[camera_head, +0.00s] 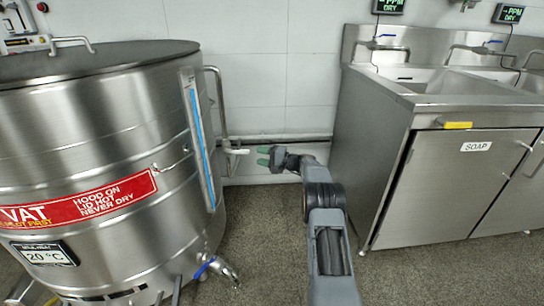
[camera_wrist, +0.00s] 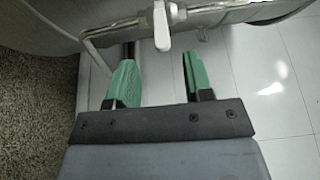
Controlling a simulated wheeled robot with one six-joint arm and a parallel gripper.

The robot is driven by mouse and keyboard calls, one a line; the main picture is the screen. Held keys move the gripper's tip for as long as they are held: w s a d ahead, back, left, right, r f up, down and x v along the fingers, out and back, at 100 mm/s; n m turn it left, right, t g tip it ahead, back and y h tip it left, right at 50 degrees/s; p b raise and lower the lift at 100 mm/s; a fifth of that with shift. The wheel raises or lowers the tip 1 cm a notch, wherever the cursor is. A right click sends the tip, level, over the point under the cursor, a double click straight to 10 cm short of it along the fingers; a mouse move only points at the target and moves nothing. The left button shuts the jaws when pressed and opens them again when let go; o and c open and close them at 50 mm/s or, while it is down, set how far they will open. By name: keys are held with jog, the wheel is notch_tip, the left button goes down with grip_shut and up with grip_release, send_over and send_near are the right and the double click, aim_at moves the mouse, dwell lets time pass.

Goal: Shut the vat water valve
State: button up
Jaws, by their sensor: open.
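The large steel vat (camera_head: 105,130) fills the left of the head view. A water pipe (camera_head: 219,100) runs down its right side and ends near a white lever handle (camera_head: 236,151), which looks like the water valve. In the wrist view the white lever (camera_wrist: 161,28) points towards my gripper (camera_wrist: 157,62), just beyond the gap between the fingertips. My gripper also shows in the head view (camera_head: 266,157), just right of the lever and apart from it. Its green fingers are open, with nothing between them. The valve body is partly hidden.
A steel sink cabinet (camera_head: 440,190) labelled SOAP stands on the right. A blue-handled tap (camera_head: 206,267) sticks out low on the vat. A dark pipe (camera_head: 290,137) runs along the white wall (camera_head: 255,90). Speckled floor (camera_head: 270,240) lies clear between vat and cabinet.

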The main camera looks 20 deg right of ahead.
jog(key=shift+p+v, duration=0.45)
jog(key=shift+v, duration=1.8)
jog(key=s+a+r+n+g+h+p, duration=0.1)
jog(key=s+a+r+g+h+p, duration=0.15)
jog(key=s+a+r+p, duration=0.45)
jog(key=s+a+r+n+g+h+p, duration=0.1)
jog(key=s+a+r+g+p, duration=0.3)
jog(key=r, duration=0.6)
jog(key=s+a+r+n+g+h+p, duration=0.1)
jog(key=s+a+r+n+p, duration=0.2)
jog(key=r+p, duration=0.45)
jog(key=s+r+n+h+p, duration=0.1)
jog(key=s+r+h+p, duration=0.2)
jog(key=s+r+p, duration=0.2)
jog(key=s+a+r+n+h+p, duration=0.1)
jog(key=s+r+h+p, duration=0.2)
jog(key=s, duration=0.9)
jog(key=s+r+n+h+p, duration=0.1)
jog(key=s+r+h+p, duration=0.2)
jog(key=s+r+p, duration=0.5)
jog(key=shift+s+a+r+g+p, duration=0.15)
jog(key=shift+s+a+g+p, duration=0.25)
jog(key=shift+s+p, duration=0.4)
jog(key=shift+w, duration=0.15)
